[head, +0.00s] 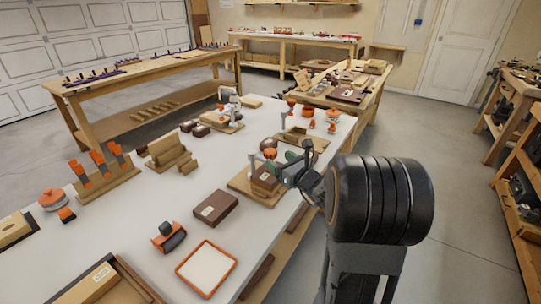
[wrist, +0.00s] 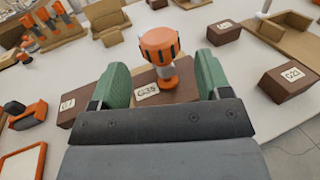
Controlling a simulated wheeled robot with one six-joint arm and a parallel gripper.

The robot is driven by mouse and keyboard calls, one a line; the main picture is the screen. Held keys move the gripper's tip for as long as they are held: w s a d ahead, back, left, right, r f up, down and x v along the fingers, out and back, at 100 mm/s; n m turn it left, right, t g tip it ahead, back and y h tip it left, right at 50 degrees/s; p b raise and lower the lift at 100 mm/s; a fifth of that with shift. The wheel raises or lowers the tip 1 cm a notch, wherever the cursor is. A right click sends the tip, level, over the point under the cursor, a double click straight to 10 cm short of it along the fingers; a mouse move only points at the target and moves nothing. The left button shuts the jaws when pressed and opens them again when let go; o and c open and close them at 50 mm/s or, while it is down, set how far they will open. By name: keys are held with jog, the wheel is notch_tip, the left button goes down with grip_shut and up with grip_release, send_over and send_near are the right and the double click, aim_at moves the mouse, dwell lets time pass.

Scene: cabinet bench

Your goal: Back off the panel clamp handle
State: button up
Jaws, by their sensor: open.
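An orange knob with dark grips (wrist: 160,44) tops a short pale stem in the middle of the wrist view. It looks like the panel clamp handle, and it shows in the head view as an orange top (head: 270,153). Below it is a brown block (wrist: 178,85) with a white label, on a wooden board (head: 240,183). My gripper (wrist: 162,64) is open, with one green finger to each side of the knob and stem. Gaps show between the fingers and the knob, and I see no contact. The clamp's lower part is partly hidden by my gripper.
A brown block (head: 215,207) and an orange-rimmed tray (head: 207,268) lie nearer on the white bench. Another labelled block (wrist: 282,82) stands right of my gripper. A rack of orange-handled tools (head: 105,177) stands at the left. Bare white bench shows between these things.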

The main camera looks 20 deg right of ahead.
aim_at(275, 157)
jog(key=shift+x, duration=2.65)
jog(key=shift+c, duration=0.3)
jog(key=c, duration=0.9)
jog(key=shift+y, duration=0.3)
